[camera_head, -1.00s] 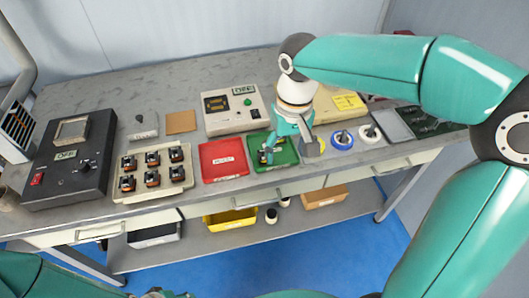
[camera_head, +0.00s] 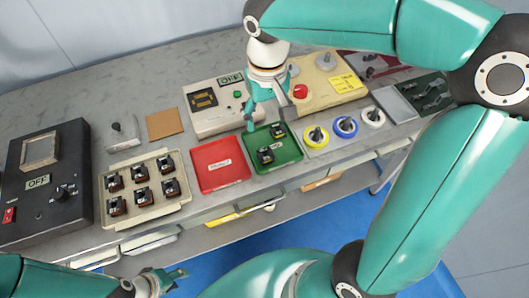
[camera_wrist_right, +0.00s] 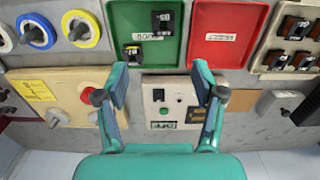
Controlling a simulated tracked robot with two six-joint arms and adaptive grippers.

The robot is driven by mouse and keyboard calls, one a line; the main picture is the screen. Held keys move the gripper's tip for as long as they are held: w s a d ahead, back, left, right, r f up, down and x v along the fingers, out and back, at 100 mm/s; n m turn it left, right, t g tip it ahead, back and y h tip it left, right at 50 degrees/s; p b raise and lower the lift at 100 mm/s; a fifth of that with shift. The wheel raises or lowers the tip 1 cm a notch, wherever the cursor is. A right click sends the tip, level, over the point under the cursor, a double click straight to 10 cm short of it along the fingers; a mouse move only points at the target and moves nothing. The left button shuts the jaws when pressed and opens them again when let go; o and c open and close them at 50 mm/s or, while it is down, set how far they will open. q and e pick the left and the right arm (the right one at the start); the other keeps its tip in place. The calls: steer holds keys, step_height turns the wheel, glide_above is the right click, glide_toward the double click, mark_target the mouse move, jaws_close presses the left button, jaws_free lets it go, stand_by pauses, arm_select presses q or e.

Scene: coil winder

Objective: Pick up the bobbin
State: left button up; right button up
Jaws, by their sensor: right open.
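Two dark bobbins (camera_head: 265,156) (camera_head: 278,131) sit in the green tray (camera_head: 292,160); they also show in the wrist view (camera_wrist_right: 132,55) (camera_wrist_right: 163,23). Several more dark bobbins (camera_head: 141,195) with copper-brown parts stand in rows in the beige tray (camera_head: 112,222), partly seen at the wrist view's upper right. My right gripper (camera_head: 266,116) hangs behind the green tray, in front of the winder box. In the wrist view its fingers (camera_wrist_right: 165,88) are apart with nothing between them. My left gripper (camera_head: 178,273) is low at the front, away from the trays; its jaw state is unclear.
An empty red tray (camera_head: 220,165) lies between the beige and green trays. Yellow, blue and white spools (camera_head: 345,127) stand right of the green tray. A winder box (camera_head: 213,118) and a beige unit with a red button (camera_head: 300,91) stand behind. A black box (camera_head: 40,190) is at left.

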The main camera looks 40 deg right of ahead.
glide_above(266, 153)
step_height(266, 153, down, 8)
steer(key=shift+d+r, duration=0.15)
steer(key=shift+s+a+f, duration=0.1)
steer(key=shift+a+f, duration=0.05)
steer(key=shift+f, duration=0.7)
steer(key=shift+s+a+f, duration=0.1)
steer(key=shift+a+f, duration=0.05)
steer(key=shift+f, duration=0.7)
steer(key=shift+s+a+f, duration=0.1)
steer(key=shift+a+f, duration=0.05)
steer(key=shift+f, duration=0.7)
steer(key=c, duration=0.9)
steer(key=shift+s, duration=0.1)
steer(key=shift+c, duration=1.2)
